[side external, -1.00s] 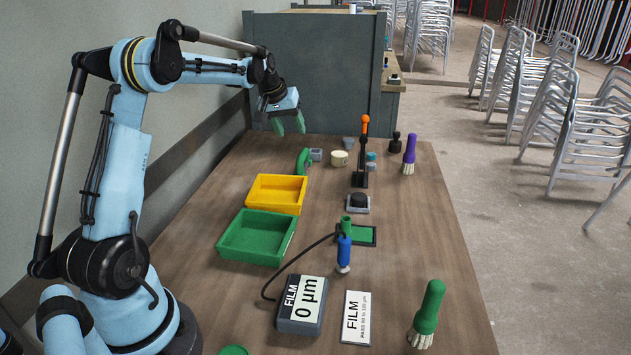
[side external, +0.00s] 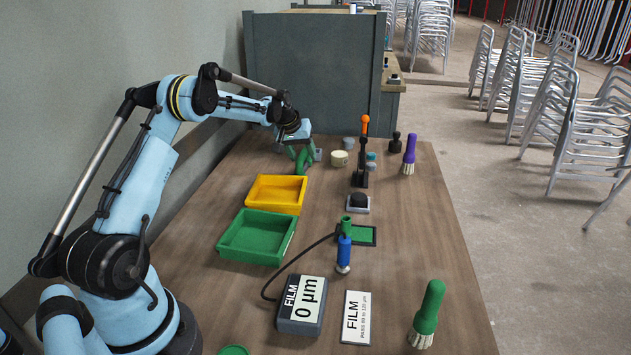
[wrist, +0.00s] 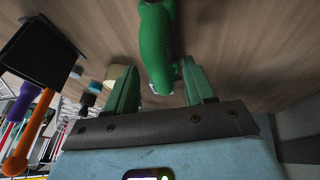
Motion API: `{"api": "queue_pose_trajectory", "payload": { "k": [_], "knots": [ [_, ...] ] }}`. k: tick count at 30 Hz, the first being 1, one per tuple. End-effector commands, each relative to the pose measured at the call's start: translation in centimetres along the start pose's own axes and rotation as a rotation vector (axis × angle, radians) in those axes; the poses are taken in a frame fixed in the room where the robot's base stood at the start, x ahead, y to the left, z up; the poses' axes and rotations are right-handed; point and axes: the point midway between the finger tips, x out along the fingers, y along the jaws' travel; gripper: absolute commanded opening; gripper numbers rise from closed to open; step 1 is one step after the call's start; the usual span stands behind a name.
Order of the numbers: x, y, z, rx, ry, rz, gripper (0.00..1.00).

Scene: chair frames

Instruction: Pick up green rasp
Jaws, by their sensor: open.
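The green rasp (side external: 303,165) lies at the far end of the table, behind the yellow tray. In the wrist view, its green handle (wrist: 157,40) runs down from the top edge to between my fingers. My gripper (side external: 299,151) is down at the rasp, its green fingers partly overlapping it in the side view. In the wrist view my gripper (wrist: 161,82) is open, with one finger on each side of the handle's near end. I cannot tell whether either finger touches it; the right finger looks closer.
A yellow tray (side external: 250,193) and a green tray (side external: 222,243) stand nearer. A grey block (side external: 318,155), a cream round piece (side external: 339,159) and an upright orange-tipped lever (side external: 364,128) are right of the rasp. A grey cabinet (side external: 320,70) stands behind.

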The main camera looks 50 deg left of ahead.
Motion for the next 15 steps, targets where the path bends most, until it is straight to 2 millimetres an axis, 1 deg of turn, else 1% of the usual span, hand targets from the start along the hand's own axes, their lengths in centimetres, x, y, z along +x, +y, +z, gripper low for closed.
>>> {"api": "queue_pose_trajectory", "payload": {
  "k": [1,4,12,13,15],
  "knots": [
    [0.55,0.0,0.0,0.0,0.0,0.0,0.54],
    [1.19,-0.01,0.02,0.0,0.0,0.0,0.54],
    [1.41,-0.02,0.03,-0.001,0.0,0.0,0.54],
    [1.41,-0.02,0.03,-0.001,0.0,0.0,0.52],
    [1.4,-0.02,0.03,-0.001,0.0,0.0,0.42]
  ]
}}
